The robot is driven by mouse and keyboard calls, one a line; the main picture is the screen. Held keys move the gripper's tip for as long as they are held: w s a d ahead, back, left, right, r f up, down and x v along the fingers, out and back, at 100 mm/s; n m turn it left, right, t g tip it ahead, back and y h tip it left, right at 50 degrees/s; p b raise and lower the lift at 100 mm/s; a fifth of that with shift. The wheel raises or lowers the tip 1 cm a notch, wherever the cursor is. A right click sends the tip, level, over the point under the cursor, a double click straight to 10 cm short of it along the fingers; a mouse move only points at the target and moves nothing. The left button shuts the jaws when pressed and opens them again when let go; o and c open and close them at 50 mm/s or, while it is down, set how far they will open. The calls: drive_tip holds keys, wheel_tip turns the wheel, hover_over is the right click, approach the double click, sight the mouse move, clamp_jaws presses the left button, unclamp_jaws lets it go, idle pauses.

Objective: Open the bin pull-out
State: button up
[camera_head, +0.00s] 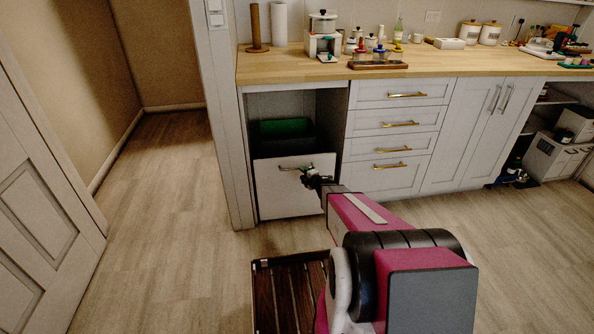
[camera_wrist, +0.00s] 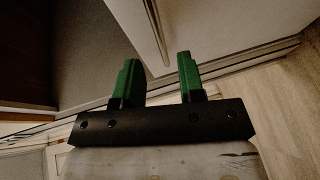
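The bin pull-out has a white front panel (camera_head: 280,199) low in the open bay at the left end of the counter. A dark bin (camera_head: 267,143) with a green bin (camera_head: 285,128) shows behind and above it. Its bar handle (camera_head: 292,168) is near the top edge of the panel. My gripper (camera_head: 305,171) is at the handle's right end. In the wrist view, my gripper's green fingers (camera_wrist: 158,72) are spread apart, and the thin bar handle (camera_wrist: 156,30) appears ahead, between their lines. I cannot tell whether they touch it.
Drawers with brass handles (camera_head: 402,123) and a double-door cabinet (camera_head: 474,130) are to the right. A slatted dark tray-like object (camera_head: 262,300) is low in front, partly hidden by my arm. Open floor (camera_head: 160,220) lies left, beside a panelled door (camera_head: 40,215).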

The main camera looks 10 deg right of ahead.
sight(290, 164)
drive_tip(key=x, duration=0.7)
clamp_jaws()
